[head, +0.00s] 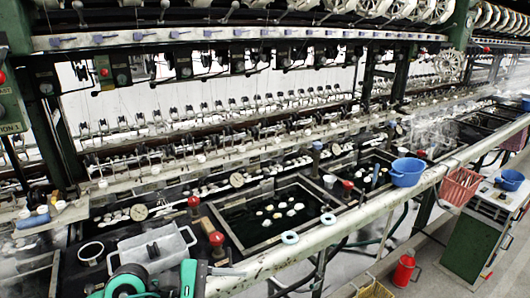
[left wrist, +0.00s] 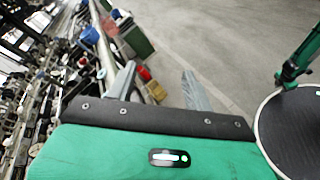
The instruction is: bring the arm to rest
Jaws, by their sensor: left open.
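My left gripper (left wrist: 159,70) is open in the left wrist view. In the head view, green and black parts of my left arm (head: 130,282) show at the bottom left, in front of the bench rail. The fingers cannot be made out there. My right gripper is in neither view.
A long pale rail (head: 330,236) runs along the basins, with a blue bowl (head: 407,172) and red basket (head: 460,186) farther along. A grey tray (head: 150,248) lies near my arm. A red container (head: 404,270) stands on the floor, open at right.

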